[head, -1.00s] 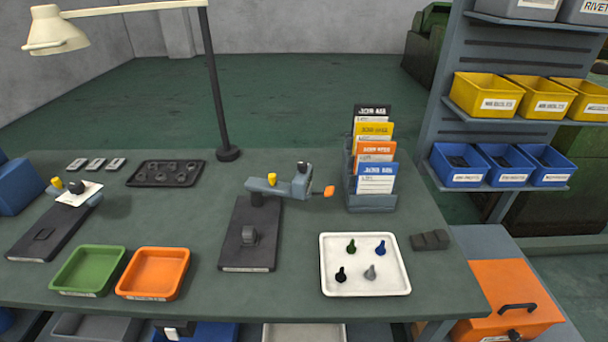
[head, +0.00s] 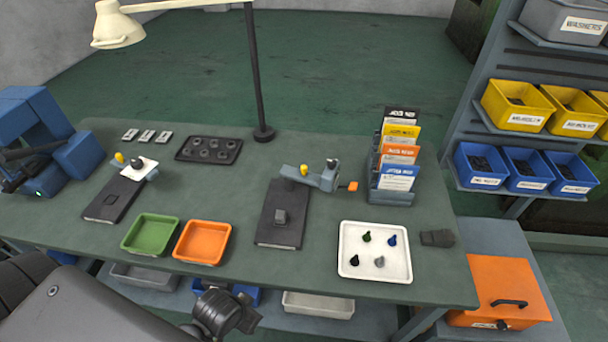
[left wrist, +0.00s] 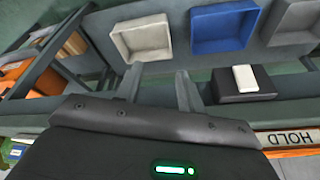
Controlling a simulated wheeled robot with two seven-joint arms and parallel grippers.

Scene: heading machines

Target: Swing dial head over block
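The dial head (head: 318,176) is a grey-blue arm with a yellow knob and an orange tip, on a post at the far end of a dark base plate (head: 270,228). It points right, off to the side of the grey block (head: 281,216), which sits on the plate uncovered. My left gripper shows in the left wrist view (left wrist: 160,82) with its two fingers apart and nothing between them. It is low, by the bins under the bench. In the head view, dark parts of my arm cross the bottom left; the fingertips cannot be made out. My right gripper is not in view.
A second fixture (head: 112,203) with a white card stands left. Green (head: 150,250) and orange trays (head: 203,259), a white tray (head: 352,273) with small pegs, a card rack (head: 390,197) and a lamp post (head: 256,80) surround the plate. A blue machine (head: 80,155) is far left.

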